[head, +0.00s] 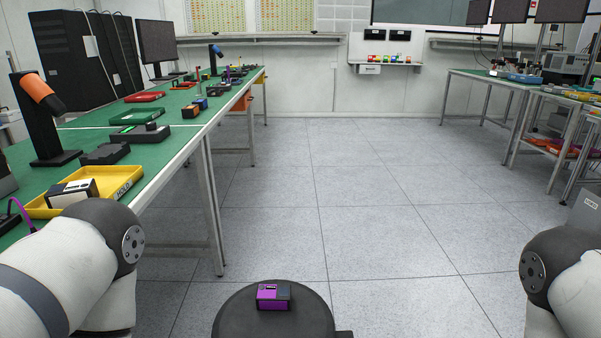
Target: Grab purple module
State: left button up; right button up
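The purple module (273,296) is a small block with a purple front and a dark grey part on its right side. It sits on a round black top at the bottom middle of the head view. I cannot tell whether that top is part of my own body. My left arm shows at the lower left and my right arm at the lower right. Neither gripper's fingers show in the view, and nothing touches the module.
A long green-topped bench (182,131) runs along the left. It holds a yellow tray (127,188) with a white and black module (72,193) in it, a green tray (137,117) and a red tray (145,97). Another bench stands at the right. The floor (380,210) between is clear.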

aim_at(275, 298)
jog(key=i+l+u, duration=0.2)
jog(key=l, duration=0.3)
jog(key=l+u, duration=0.15)
jog(key=l, duration=0.35)
jog(key=i+l+u, duration=0.15)
jog(key=i+l, duration=0.15)
jog(key=i, duration=0.25)
